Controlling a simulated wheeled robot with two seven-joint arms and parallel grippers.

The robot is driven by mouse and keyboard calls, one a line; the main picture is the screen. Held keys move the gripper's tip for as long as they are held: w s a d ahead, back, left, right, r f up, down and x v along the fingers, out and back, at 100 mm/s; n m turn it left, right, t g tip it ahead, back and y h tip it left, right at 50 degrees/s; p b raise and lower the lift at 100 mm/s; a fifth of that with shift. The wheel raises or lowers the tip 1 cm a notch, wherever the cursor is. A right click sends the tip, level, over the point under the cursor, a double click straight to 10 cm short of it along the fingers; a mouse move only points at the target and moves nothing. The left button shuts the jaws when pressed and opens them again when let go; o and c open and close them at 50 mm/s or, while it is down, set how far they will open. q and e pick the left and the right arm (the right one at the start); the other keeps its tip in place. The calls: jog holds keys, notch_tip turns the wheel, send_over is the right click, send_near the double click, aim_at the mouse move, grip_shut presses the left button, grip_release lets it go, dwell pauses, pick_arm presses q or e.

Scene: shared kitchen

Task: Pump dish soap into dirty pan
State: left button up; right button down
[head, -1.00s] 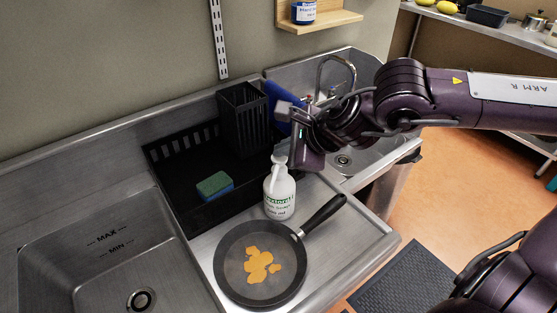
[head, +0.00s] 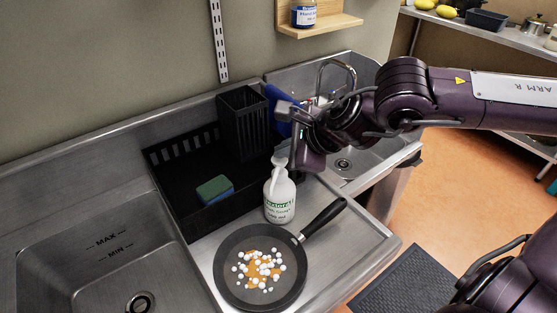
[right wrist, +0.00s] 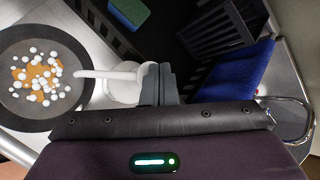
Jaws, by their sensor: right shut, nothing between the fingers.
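The dark frying pan (head: 233,287) lies on the steel counter, its handle pointing up and right. An orange stain (head: 256,268) covers its middle, dotted with several white soap blobs. The white soap bottle (head: 279,203) stands upright just behind the pan, its spout toward the pan. In the right wrist view the pump head (right wrist: 112,76) points over the pan (right wrist: 88,60). My right gripper (right wrist: 161,84) is shut and empty, over or against the pump's top; contact is unclear. In the head view the gripper's tips are partly hidden by its own body. My left gripper is out of view.
A black drying rack (head: 170,160) behind the bottle holds a green and blue sponge (head: 214,190) and a black cutlery holder (head: 242,122). A blue cloth (right wrist: 237,75) hangs beside it. A sink (head: 60,262) lies left, another basin (head: 345,165) right.

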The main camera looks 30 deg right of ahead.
aim_at(285, 161)
jog(key=shift+r+p, duration=1.35)
jog(key=shift+r, duration=1.75)
dwell(0.4)
